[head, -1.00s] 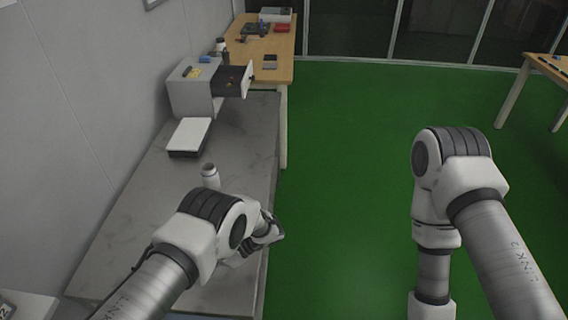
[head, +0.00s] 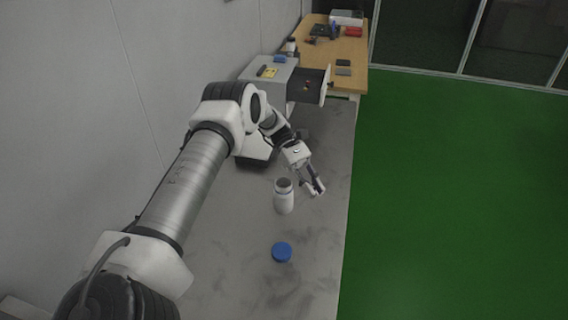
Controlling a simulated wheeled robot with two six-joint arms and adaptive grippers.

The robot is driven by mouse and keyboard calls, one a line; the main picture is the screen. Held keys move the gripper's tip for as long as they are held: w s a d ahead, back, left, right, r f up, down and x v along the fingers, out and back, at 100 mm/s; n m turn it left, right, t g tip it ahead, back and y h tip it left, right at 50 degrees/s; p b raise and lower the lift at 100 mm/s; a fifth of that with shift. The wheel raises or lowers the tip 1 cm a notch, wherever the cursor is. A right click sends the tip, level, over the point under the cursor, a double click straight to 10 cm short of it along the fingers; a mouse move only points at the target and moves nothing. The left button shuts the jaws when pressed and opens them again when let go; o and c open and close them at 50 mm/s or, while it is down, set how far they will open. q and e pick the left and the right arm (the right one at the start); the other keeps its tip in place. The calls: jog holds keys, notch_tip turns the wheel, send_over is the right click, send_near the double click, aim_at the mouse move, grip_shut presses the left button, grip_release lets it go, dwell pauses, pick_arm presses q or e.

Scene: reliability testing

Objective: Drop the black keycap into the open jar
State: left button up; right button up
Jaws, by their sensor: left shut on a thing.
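The open jar (head: 284,200) is white with a dark open mouth and stands upright on the grey table. My left gripper (head: 317,190) is just right of the jar, apart from it in the picture, with its fingers pointing down to the right. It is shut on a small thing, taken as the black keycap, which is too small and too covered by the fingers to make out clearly. A round blue lid (head: 282,252) lies on the table in front of the jar. My right gripper is out of view.
A grey cabinet (head: 272,88) with a pulled-out dark drawer (head: 308,86) stands behind. A wooden table (head: 350,52) with small items is farther back. A white-topped box is partly hidden behind my left arm. The grey table (head: 310,275) is clear around the lid.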

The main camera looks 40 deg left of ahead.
pick_arm(q)
jog(key=w+a+r+n+t+b, duration=0.1)
jog(key=a+r+n+t+b, duration=0.1)
jog(key=a+r+n+t, duration=0.4)
notch_tip(320, 180, up, 4)
jog(key=t+b, duration=0.1)
jog(key=t, duration=0.1)
send_over(283, 195)
jog(key=w+a, duration=0.2)
jog(key=a, duration=0.1)
notch_tip(283, 195, down, 10)
jog(key=b, duration=1)
jog(key=shift+d, duration=0.15)
jog(key=shift+s+r, duration=0.15)
jog(key=shift+r, duration=0.05)
jog(key=shift+d+f+g, duration=0.1)
jog(key=shift+f+g, duration=0.05)
jog(key=shift+g, duration=0.15)
jog(key=shift+w+d+f+b, duration=0.1)
jog(key=shift+d+f+b, duration=0.15)
jog(key=shift+f, duration=0.2)
jog(key=shift+w+d+f+b, duration=0.1)
jog(key=shift+d+f, duration=0.25)
jog(key=shift+f, duration=0.1)
jog(key=shift+f, duration=0.65)
